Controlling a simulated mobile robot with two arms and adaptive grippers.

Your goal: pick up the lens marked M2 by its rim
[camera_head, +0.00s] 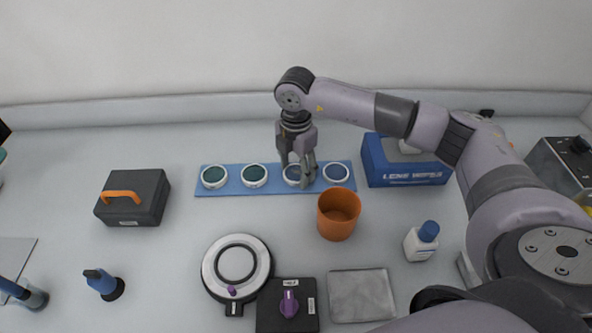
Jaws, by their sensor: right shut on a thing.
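Several round lenses with white rims lie in a row on a blue strip (235,190) in the middle of the bench. My right gripper (302,180) reaches down from above over the third lens from the left (291,174). It is shut on this lens at its rim, and its fingers hide the right part of it. I cannot tell whether the lens is off the strip. Other lenses are at the left end (214,177), second from left (254,175) and right end (336,173). Their markings are too small to read. My left gripper is out of view.
An orange cup (338,215) stands just in front of the strip's right end. A blue lens-wipes box (405,172) is to the right. A dark case (133,199) stands left. A round device (237,268), a metal tray (361,295) and a white bottle (421,242) are nearer.

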